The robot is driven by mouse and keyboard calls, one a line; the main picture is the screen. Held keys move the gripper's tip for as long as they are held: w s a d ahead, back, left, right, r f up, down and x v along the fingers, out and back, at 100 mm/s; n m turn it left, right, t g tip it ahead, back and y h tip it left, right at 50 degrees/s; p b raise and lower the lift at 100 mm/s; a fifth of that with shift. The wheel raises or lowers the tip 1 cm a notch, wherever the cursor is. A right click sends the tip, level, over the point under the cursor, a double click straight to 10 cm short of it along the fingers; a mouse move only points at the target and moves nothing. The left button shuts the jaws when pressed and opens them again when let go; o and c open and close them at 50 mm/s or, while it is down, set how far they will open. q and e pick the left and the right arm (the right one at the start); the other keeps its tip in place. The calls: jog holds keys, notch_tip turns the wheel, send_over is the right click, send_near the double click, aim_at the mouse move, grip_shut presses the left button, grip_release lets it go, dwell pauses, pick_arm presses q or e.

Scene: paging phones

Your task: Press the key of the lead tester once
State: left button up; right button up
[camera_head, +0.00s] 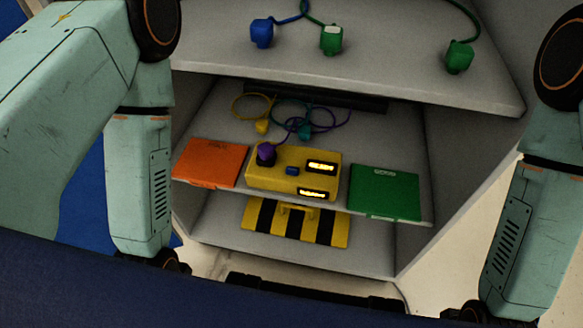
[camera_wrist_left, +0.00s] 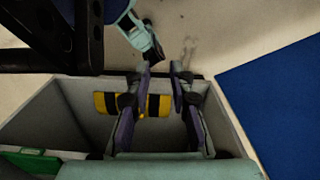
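The lead tester (camera_head: 265,178) is a yellow box on the middle shelf. A small blue key (camera_head: 292,171) sits on its top, with a purple plug (camera_head: 266,153) at its back left and two lit displays on the right. In the left wrist view my left gripper (camera_wrist_left: 160,68) has its two purple-grey fingers apart, with nothing between them.
An orange flat case (camera_head: 210,162) lies left of the tester and a green one (camera_head: 385,192) lies right. A black-and-yellow striped block (camera_head: 335,229) is on the shelf below. The upper shelf (camera_head: 380,72) overhangs behind, with blue and green plugs. Side walls enclose the shelves.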

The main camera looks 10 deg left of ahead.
pick_arm(q)
grip_shut()
dwell(1.2)
